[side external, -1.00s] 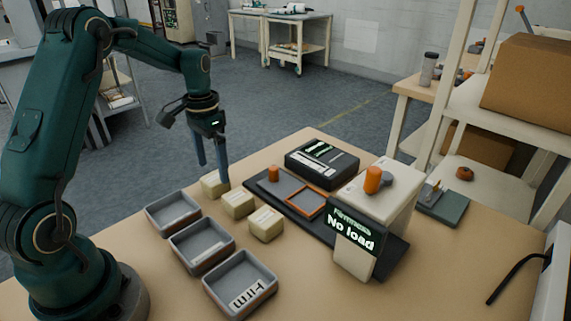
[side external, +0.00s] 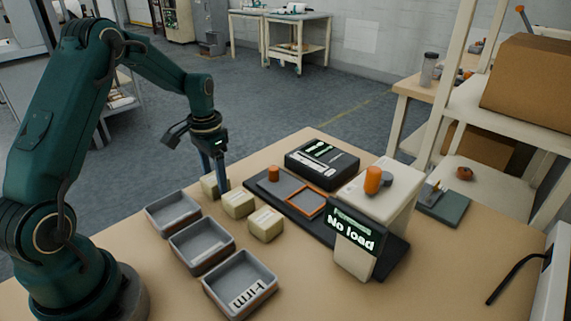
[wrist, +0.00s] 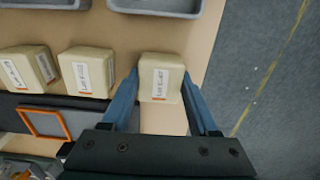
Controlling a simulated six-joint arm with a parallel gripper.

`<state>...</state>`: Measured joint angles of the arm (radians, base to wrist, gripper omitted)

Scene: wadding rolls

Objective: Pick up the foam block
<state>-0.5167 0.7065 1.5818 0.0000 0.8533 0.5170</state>
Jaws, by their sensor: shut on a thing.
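Three cream foam blocks with white labels stand in a row on the table. My gripper (side external: 215,180) points down at the far-left foam block (side external: 209,186), its blue fingers on either side of it. In the wrist view that foam block (wrist: 160,78) sits between the fingertips of my gripper (wrist: 160,85), with its label facing the camera. My gripper is shut on it. It appears at table height; I cannot tell whether it touches the table. The middle block (side external: 238,204) and the near block (side external: 265,224) stand apart to the right.
Grey trays stand in front of the blocks, the nearest (side external: 240,312) marked "Firm". Behind is a dark tester base with an orange frame (side external: 305,205) and a display (side external: 352,232) reading "No load". A black box (side external: 322,163) sits behind. The table edge is close to my gripper.

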